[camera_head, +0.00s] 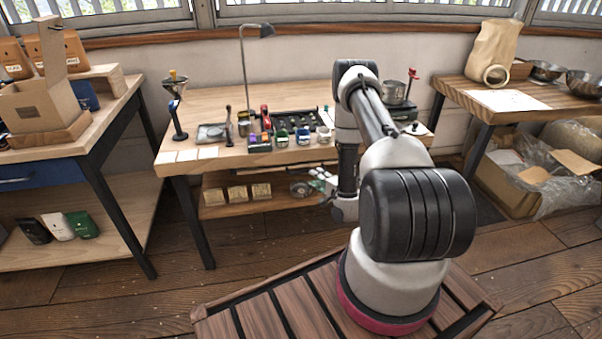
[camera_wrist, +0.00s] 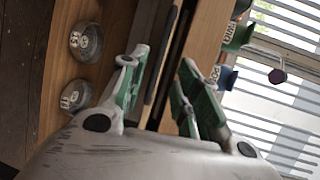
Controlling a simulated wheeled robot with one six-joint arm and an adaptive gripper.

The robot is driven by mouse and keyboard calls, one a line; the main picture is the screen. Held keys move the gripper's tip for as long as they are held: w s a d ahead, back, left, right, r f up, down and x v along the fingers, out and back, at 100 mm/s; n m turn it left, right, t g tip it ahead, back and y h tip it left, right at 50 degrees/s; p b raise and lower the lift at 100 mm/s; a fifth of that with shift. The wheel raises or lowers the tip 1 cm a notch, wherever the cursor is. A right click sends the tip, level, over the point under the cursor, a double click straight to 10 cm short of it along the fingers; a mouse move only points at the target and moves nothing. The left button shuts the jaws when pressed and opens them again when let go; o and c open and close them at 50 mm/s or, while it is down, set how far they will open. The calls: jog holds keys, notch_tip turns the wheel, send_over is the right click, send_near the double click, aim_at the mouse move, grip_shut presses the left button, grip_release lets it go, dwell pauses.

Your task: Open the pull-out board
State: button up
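The workbench (camera_head: 215,106) stands in the middle of the head view. Under its top is a wooden board or shelf (camera_head: 225,209) with pale blocks and a round tin on it; I cannot tell for sure if this is the pull-out board. My gripper (camera_wrist: 160,88) is open, its green-padded fingers spread apart. In the wrist view, turned on its side, a dark bar (camera_wrist: 163,45) and the wooden bench edge (camera_wrist: 206,40) lie beyond the gap between the fingers. Contact cannot be told. In the head view my gripper (camera_head: 322,183) is low at the bench front, partly hidden by my arm.
Cups and tools crowd the bench top, with a lamp (camera_head: 243,65) behind them. Round tins (camera_wrist: 86,42) lie on the lower wood in the wrist view. Side tables stand left (camera_head: 110,110) and right (camera_head: 540,100). A filled crate (camera_head: 507,190) is under the right one. The front-left floor is clear.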

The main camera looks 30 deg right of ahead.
aim_at(307, 171)
jog(key=x, duration=0.7)
jog(key=shift+w+f, duration=0.1)
jog(key=shift+w, duration=0.3)
grip_shut()
jog(key=shift+s, duration=0.1)
